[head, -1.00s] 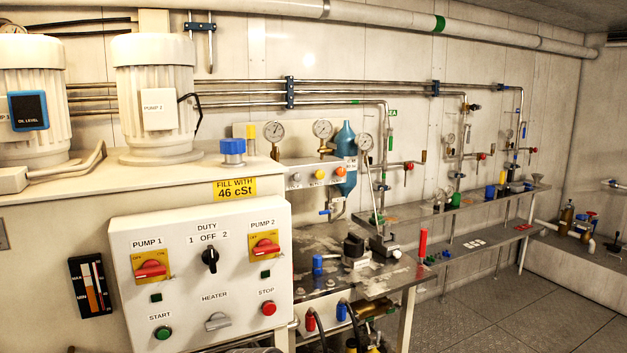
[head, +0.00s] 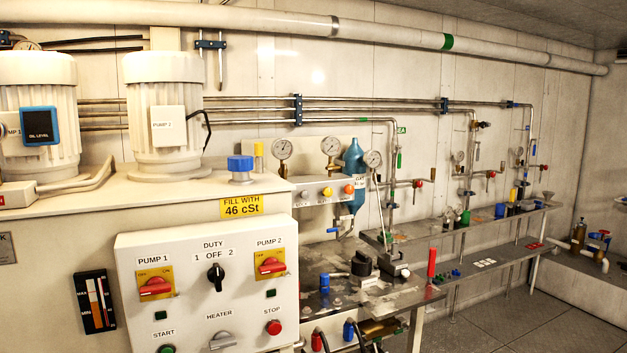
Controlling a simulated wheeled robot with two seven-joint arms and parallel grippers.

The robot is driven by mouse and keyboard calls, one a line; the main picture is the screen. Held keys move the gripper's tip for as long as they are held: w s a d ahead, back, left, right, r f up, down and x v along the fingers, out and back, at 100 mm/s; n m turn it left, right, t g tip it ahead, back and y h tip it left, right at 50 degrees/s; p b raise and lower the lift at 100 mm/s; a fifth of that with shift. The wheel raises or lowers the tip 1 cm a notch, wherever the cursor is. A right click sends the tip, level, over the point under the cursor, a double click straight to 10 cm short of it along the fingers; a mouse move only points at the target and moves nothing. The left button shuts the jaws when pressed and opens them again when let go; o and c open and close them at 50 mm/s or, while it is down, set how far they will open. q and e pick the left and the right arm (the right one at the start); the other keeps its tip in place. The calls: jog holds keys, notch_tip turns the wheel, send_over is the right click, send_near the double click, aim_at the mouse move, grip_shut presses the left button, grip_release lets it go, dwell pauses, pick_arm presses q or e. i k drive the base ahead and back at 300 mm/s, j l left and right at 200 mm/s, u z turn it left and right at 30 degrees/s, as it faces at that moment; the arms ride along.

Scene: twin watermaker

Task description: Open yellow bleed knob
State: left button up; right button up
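The yellow bleed knob (head: 327,193) appears to be the middle one of three small knobs on a pale panel (head: 309,202) below the gauges. A grey-white knob (head: 303,194) is to its left and an orange knob (head: 349,189) to its right. The lettering below the knobs is too small to read. Nothing touches the yellow knob, and its turned position cannot be made out. Neither of my grippers is in view.
A white control box (head: 205,290) and a pump cabinet (head: 110,220) fill the near left. A cluttered metal bench (head: 310,280) stands below the knob panel. A blue bottle (head: 353,165) stands behind the panel. Open floor (head: 500,325) lies at lower right.

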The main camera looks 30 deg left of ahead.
aim_at(327, 191)
jog(key=i+l+u, duration=0.15)
jog(key=i+l, duration=0.15)
jog(key=i, duration=0.3)
jog(key=i+l+u, duration=0.2)
jog(key=i+l, duration=0.15)
jog(key=i, duration=0.25)
jog(key=i+l+u, duration=0.15)
jog(key=i+l, duration=0.3)
jog(key=i, duration=0.15)
